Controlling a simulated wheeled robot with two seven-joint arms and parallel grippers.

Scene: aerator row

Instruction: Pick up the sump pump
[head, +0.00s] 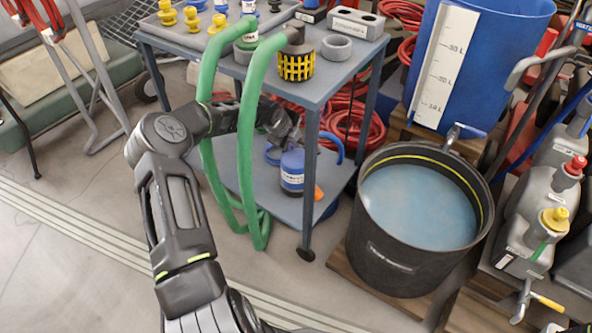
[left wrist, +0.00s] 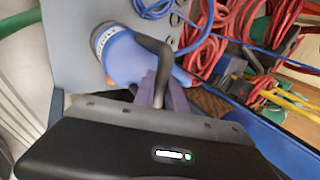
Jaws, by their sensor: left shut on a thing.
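The sump pump (head: 292,172) is blue with a white label band and shows at the lower shelf of the grey cart. I cannot tell whether it touches the shelf. My left gripper (head: 292,137) is just above it, partly behind the green hose. In the left wrist view, the gripper's fingers (left wrist: 163,92) are shut on the dark bent handle of the blue pump (left wrist: 130,60). My right gripper is not in view.
A green hose (head: 207,120) hangs from the cart top in front of my forearm. The grey cart (head: 335,75) carries several fittings. A black tub of water (head: 385,255) stands right of it. Red hoses (head: 355,125) lie behind. The floor at left front is clear.

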